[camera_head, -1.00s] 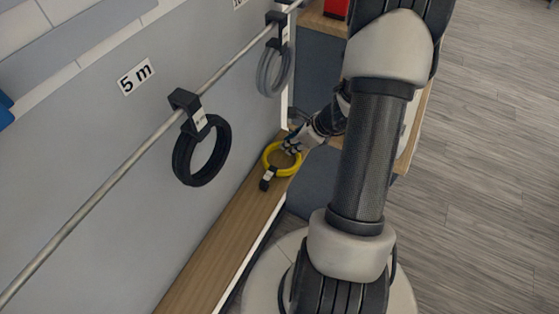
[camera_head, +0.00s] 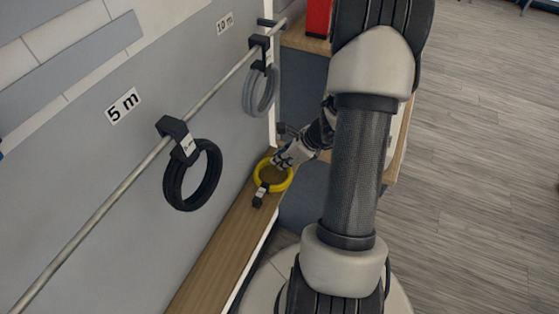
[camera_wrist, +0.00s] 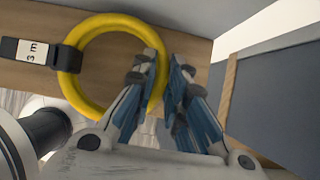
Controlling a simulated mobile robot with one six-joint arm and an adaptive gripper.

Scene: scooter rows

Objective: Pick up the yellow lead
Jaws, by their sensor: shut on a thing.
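The yellow lead (camera_head: 288,184) is a coiled ring with a black clip and a white tag at one side. It is over the wooden shelf (camera_head: 212,262) below the rail. In the wrist view the yellow lead (camera_wrist: 88,103) fills the upper left, and its tag reads "3 m". My gripper (camera_head: 277,164) is at the far right side of the ring. In the wrist view my gripper (camera_wrist: 168,68) has one finger inside the ring and one outside, closed on the yellow band. I cannot tell whether the lead touches the shelf.
A black coil (camera_head: 192,176) and a grey coil (camera_head: 261,92) hang from the metal rail (camera_head: 98,216) above the shelf. A "5 m" sign (camera_head: 123,105) is on the wall. A dark panel (camera_wrist: 277,98) stands close right of my gripper. Open floor lies at the right.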

